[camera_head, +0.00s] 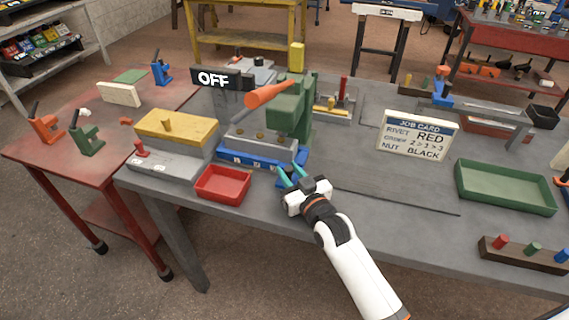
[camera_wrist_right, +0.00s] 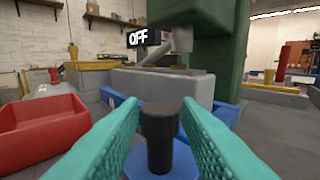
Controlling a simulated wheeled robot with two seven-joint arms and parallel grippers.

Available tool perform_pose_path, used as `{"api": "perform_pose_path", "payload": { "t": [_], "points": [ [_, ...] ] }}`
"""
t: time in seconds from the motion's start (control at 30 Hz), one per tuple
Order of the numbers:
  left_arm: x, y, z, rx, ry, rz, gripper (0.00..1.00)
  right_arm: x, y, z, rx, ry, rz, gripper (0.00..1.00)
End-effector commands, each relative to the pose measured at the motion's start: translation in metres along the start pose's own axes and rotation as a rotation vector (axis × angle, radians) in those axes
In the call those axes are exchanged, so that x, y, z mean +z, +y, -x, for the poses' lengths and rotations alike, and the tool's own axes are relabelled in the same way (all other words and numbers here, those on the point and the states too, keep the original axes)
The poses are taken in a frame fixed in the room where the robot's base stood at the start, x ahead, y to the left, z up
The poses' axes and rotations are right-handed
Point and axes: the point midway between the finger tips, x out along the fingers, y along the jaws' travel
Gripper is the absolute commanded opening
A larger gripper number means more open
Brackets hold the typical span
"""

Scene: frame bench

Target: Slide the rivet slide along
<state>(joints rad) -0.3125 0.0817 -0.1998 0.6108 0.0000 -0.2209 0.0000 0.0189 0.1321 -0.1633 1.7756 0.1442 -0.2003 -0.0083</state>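The rivet slide (camera_head: 235,158) is a blue strip with white number marks at the foot of the green press (camera_head: 290,108). Its blue end shows close up in the right wrist view (camera_wrist_right: 185,163), with a dark upright knob (camera_wrist_right: 160,125) on it. My right gripper (camera_head: 290,174) is at this end of the slide. In the right wrist view its teal fingers (camera_wrist_right: 160,130) are open, one on each side of the knob, with gaps showing. The knob is hard to make out in the head view. My left gripper is not in view.
A red tray (camera_head: 223,197) stands left of the gripper. A yellow-topped grey block (camera_head: 175,155) is farther left. The press has an orange lever (camera_head: 268,95), and an OFF sign (camera_head: 213,79) stands behind. The job card (camera_head: 416,145) and green tray (camera_head: 505,205) are right; bench between is mostly clear.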

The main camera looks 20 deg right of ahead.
Motion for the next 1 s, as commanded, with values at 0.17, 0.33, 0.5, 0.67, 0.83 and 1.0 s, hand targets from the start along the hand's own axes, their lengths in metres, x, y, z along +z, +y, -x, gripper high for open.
{"api": "perform_pose_path", "payload": {
  "t": [0.17, 0.33, 0.5, 0.67, 0.83, 1.0],
  "points": [
    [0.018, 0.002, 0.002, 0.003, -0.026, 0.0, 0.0, 0.0, 0.0, -0.022, 0.0, 0.0, 0.0, 0.3],
    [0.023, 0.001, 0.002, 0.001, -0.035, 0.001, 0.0, 0.0, 0.0, -0.029, 0.001, 0.0, 0.0, 0.3],
    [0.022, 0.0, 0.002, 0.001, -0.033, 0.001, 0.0, 0.0, 0.0, -0.029, 0.001, 0.0, 0.0, 0.3],
    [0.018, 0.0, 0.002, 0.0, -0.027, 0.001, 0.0, 0.0, 0.0, -0.029, 0.001, 0.0, 0.0, 0.14],
    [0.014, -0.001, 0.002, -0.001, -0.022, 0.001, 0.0, 0.0, 0.0, -0.029, 0.001, 0.0, 0.0, 0.0],
    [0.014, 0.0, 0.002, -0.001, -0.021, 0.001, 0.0, 0.0, 0.0, -0.028, 0.0, 0.0, 0.0, 0.0]
  ]
}}
